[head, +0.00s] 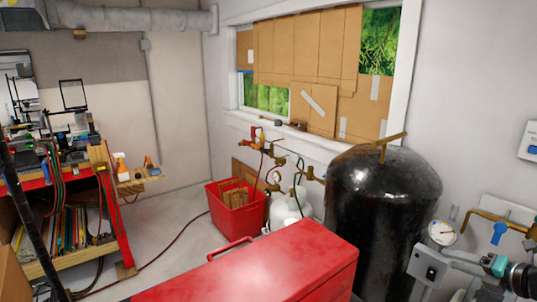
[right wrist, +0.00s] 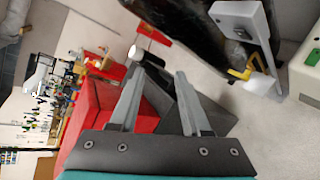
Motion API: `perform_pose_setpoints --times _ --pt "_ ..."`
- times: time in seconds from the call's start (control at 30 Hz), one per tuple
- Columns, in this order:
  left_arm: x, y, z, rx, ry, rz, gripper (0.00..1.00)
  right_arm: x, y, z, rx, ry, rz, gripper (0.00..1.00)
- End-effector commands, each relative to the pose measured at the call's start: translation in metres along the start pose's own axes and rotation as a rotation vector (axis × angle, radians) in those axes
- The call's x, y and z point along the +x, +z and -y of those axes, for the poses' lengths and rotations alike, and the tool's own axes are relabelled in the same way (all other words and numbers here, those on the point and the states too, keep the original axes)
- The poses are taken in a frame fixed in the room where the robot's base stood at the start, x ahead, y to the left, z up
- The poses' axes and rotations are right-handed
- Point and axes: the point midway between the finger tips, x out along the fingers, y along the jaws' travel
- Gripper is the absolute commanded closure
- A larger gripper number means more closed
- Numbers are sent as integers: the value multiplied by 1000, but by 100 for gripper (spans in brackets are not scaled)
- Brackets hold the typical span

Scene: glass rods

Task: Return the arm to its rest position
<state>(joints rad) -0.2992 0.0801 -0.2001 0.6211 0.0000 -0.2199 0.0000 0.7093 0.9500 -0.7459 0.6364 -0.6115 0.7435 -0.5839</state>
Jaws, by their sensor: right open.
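My right gripper (head: 452,260) is at the lower right edge of the head view, on the arm with a teal band. A dark grey surface lies behind the fingers. My left gripper is not in the head view. No glass rods can be made out.
A red chest (head: 270,268) stands in front, near the right gripper. A pressure gauge (head: 442,232) and brass piping (head: 500,222) are close by at right. A red bin (head: 237,207) stands behind.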

Motion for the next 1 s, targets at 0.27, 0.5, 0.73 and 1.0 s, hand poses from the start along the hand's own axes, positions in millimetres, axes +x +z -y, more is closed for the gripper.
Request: perform_pose_setpoints --times 0.27,0.5,0.73,1.0 --pt "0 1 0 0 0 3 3 -65 -23 154 491 -257 320 53" --pt "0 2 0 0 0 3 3 -177 -58 279 847 -505 663 53" --pt "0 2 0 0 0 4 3 -302 -98 356 1070 -706 995 53" --pt "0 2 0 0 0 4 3 -352 -191 395 1263 -839 1152 53"
